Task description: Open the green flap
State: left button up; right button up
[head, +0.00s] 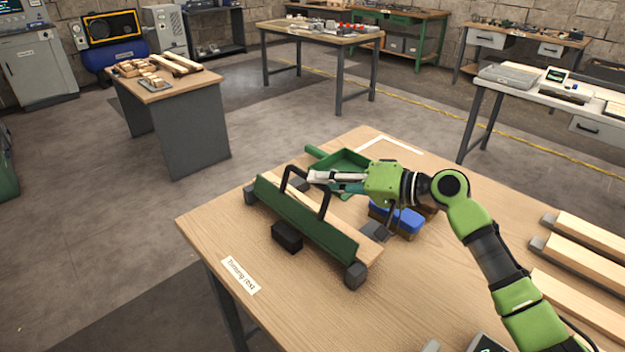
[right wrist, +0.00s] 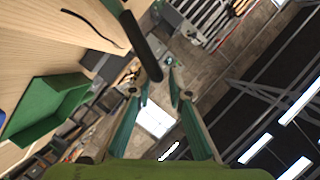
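The green flap (head: 303,221) is a long panel along the front of a wooden fixture on the table. It stands steeply tilted, and a black bowed handle (head: 327,204) rises from it. My right gripper (head: 314,177) reaches in from the right at the handle's top bar. In the right wrist view, the dark handle bar (right wrist: 142,45) lies just beyond the fingertips (right wrist: 161,94), which are apart with a gap between them. I cannot tell whether they touch the bar. My left gripper is not in view.
A green dustpan (head: 343,162) and a blue brush (head: 405,219) lie behind the fixture. A black block (head: 287,237) sits in front of the flap. A label (head: 241,275) lies near the front edge. Wooden bars (head: 582,269) lie at right. The table's front middle is clear.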

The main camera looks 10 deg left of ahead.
jog(key=v, duration=0.8)
jog(key=shift+s+d, duration=0.2)
jog(key=shift+d, duration=0.2)
dwell(0.3)
